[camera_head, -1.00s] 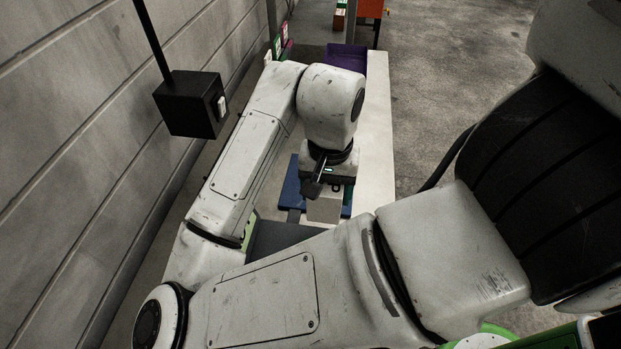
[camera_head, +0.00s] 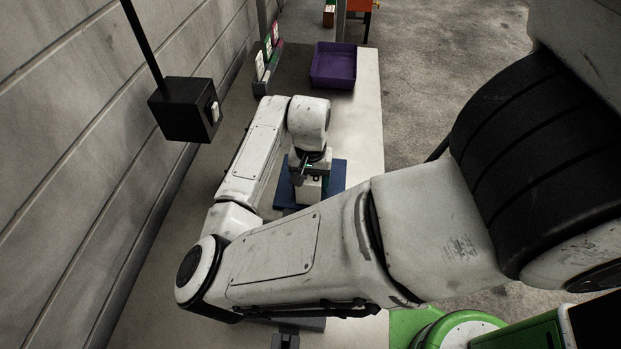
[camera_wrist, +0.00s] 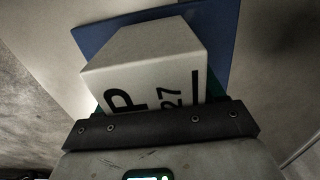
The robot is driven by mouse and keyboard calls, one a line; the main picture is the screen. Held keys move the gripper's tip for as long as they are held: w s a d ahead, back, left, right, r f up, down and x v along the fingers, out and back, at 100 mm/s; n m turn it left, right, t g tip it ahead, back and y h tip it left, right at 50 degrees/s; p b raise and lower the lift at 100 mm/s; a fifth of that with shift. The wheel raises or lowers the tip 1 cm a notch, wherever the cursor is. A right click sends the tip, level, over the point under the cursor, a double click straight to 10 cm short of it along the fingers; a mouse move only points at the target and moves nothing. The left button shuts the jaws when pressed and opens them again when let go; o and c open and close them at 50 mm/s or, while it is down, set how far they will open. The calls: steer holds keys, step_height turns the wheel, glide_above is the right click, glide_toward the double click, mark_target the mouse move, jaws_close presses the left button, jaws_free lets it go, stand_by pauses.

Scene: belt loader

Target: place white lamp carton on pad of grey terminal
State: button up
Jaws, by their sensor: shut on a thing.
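My gripper (camera_head: 307,182) is shut on a white carton (camera_wrist: 150,75) with black "P" and "27" marks. In the head view the carton (camera_head: 310,190) shows as a small pale block below my wrist, partly hidden. A blue flat pad (camera_head: 338,172) lies on the table behind and around it; it also shows beyond the carton in the wrist view (camera_wrist: 222,45). I cannot tell whether the carton touches the pad. My arm hides much of the area, and I cannot make out a grey terminal for certain.
The pale table (camera_head: 367,100) runs alongside the wall. A purple tray (camera_head: 333,66) stands at its far end, beside a rack of small coloured signs (camera_head: 267,58). A black box with a white switch (camera_head: 187,108) hangs at the left. My forearm covers the near table.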

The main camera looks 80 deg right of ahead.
steer(key=shift+f, duration=0.25)
steer(key=shift+f, duration=0.15)
steer(key=o, duration=1.1)
steer(key=shift+o, duration=0.2)
step_height(320, 180, up, 12)
steer(key=shift+r+b, duration=0.2)
steer(key=shift+b, duration=0.65)
